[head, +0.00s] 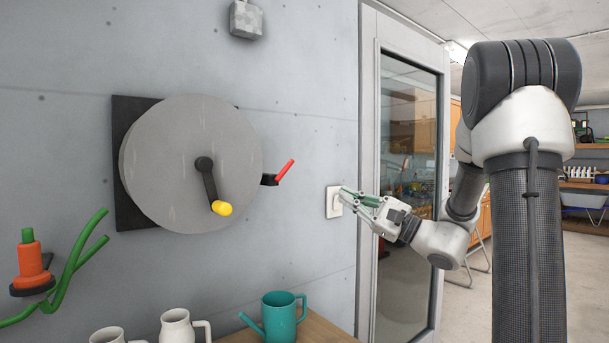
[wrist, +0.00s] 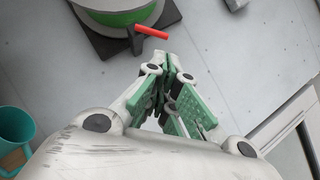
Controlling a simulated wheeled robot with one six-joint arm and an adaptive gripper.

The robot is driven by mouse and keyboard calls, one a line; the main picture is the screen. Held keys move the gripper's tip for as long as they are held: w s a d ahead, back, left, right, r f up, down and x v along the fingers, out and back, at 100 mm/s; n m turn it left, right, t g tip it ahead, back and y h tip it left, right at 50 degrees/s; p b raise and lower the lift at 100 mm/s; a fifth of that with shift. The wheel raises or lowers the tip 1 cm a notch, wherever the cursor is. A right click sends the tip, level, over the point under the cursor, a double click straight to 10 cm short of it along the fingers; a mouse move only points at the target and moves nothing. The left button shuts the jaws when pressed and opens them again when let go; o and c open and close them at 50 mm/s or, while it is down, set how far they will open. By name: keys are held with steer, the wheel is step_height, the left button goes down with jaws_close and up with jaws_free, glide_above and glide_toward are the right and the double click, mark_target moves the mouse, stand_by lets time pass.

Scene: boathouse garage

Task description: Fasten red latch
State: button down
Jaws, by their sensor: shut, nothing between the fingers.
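The red latch (head: 285,171) is a short red lever on a black bracket at the right edge of a large round grey hose reel (head: 180,150) on the wall. In the head view it tilts up to the right. The latch also shows in the wrist view (wrist: 151,32), beyond my fingertips and a little left of them, beside the reel (wrist: 115,12) with green hose on it. My gripper (head: 345,192) is shut and empty, to the right of the latch and slightly lower, apart from it. Its green-padded fingers show in the wrist view (wrist: 168,62).
A white wall switch (head: 333,202) is right by my fingertips in the head view. A yellow-knobbed crank (head: 222,208) sticks out from the reel. A teal watering can (head: 280,318) and white jugs (head: 178,327) stand below. A glass door (head: 405,190) is at right.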

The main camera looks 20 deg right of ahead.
mark_target(285, 170)
steer(key=shift+a, duration=0.1)
steer(key=x, duration=1.4)
